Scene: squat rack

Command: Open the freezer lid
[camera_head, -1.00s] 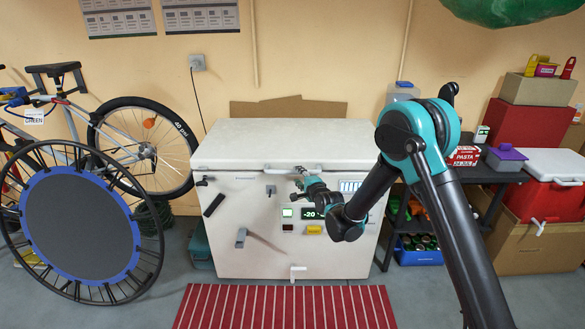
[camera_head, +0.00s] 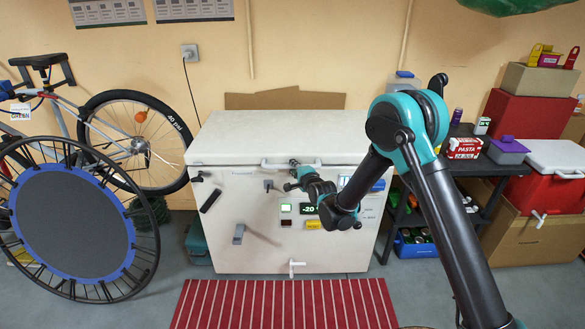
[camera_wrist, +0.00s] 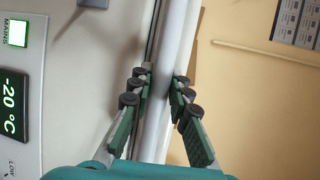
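The white chest freezer (camera_head: 240,225) stands against the wall. Its lid (camera_head: 280,135) lies flat and shut on the body. A white bar handle (camera_head: 272,166) runs along the lid's front edge; it also shows in the wrist view (camera_wrist: 170,70). My gripper (camera_head: 296,168) is at the right part of this handle. In the wrist view my gripper (camera_wrist: 161,85) is open, with one finger on each side of the bar. The bar lies between the fingers; whether the pads touch it is hard to tell.
A red striped mat (camera_head: 285,305) lies in front of the freezer. A trampoline (camera_head: 72,222) and a bicycle (camera_head: 140,145) stand at the left. A dark shelf (camera_head: 480,168) and a red cooler (camera_head: 550,185) stand at the right. Cardboard (camera_head: 285,100) leans behind the lid.

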